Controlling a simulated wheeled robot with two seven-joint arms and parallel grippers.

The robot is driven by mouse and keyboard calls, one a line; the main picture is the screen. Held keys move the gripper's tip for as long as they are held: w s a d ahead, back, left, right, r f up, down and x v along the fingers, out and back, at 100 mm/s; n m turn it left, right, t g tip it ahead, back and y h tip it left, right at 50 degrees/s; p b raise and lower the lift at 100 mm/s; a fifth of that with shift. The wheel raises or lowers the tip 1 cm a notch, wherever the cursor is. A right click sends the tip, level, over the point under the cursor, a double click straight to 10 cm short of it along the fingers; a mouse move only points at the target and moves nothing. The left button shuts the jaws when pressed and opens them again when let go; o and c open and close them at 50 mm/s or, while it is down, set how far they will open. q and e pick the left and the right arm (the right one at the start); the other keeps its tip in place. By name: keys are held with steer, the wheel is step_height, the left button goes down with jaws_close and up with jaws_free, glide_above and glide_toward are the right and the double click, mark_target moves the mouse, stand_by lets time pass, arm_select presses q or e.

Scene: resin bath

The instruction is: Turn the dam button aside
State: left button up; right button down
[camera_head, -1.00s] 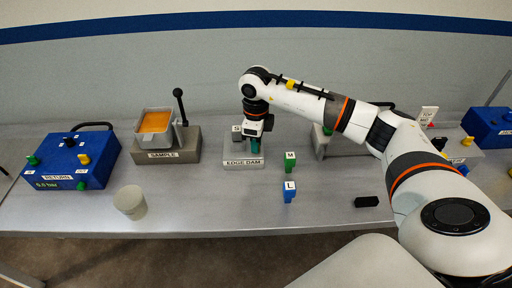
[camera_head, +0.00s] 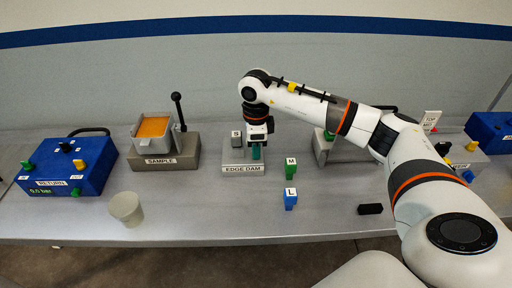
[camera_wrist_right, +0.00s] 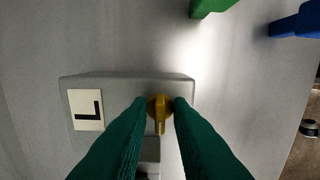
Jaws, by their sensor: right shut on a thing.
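The grey edge dam block (camera_head: 231,158) stands at the middle of the bench, with an EDGE DAM label on its front. In the right wrist view, a small yellow button (camera_wrist_right: 159,106) with a narrow tab sits at the edge of the block's grey top (camera_wrist_right: 130,79). My right gripper (camera_wrist_right: 160,102) has its two green fingers on either side of this button, shut on it. In the head view, my right gripper (camera_head: 256,150) is over the block's right part and hides the button. My left gripper is not in view.
A green M block (camera_head: 291,169) and a blue L block (camera_head: 290,200) stand to the right. The sample holder (camera_head: 165,155) is to the left, and a beaker (camera_head: 127,208) near the front edge.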

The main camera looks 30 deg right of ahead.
steer(key=c, duration=1.6)
jaws_free()
step_height(320, 180, up, 12)
steer(key=shift+r+b, duration=0.1)
steer(key=shift+b, duration=0.85)
